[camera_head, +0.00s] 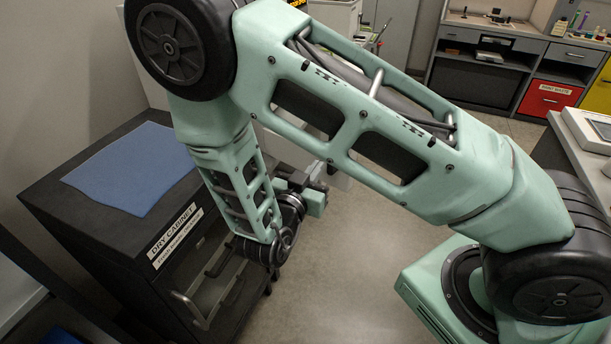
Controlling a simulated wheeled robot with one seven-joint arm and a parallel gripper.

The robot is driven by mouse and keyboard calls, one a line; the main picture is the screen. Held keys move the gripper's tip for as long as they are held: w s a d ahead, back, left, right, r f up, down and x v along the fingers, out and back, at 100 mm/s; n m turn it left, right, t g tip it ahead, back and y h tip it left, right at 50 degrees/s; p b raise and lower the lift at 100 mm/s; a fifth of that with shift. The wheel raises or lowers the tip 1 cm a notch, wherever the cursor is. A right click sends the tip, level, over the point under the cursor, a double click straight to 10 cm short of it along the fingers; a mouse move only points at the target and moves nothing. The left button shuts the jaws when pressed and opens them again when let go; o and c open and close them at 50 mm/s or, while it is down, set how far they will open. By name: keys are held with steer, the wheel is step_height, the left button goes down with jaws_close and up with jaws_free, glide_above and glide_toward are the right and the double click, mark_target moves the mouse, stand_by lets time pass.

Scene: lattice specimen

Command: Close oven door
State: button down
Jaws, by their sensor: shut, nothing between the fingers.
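No oven door can be made out for certain. A pale appliance (332,14) stands at the top centre behind my arm, and most of it is hidden. My gripper (318,190) is at the picture's centre, partly covered by my own wrist. It is shut and holds nothing.
A black dry cabinet (62,204) with a blue mat (132,167) on top stands at left, close to my wrist. A counter edge with a white device (590,128) is at right. A red drawer (548,97) is at the back. Grey floor (340,262) is clear between.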

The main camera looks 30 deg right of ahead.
steer(key=p+x, duration=0.2)
steer(key=x, duration=0.4)
steer(key=shift+w+d, duration=0.1)
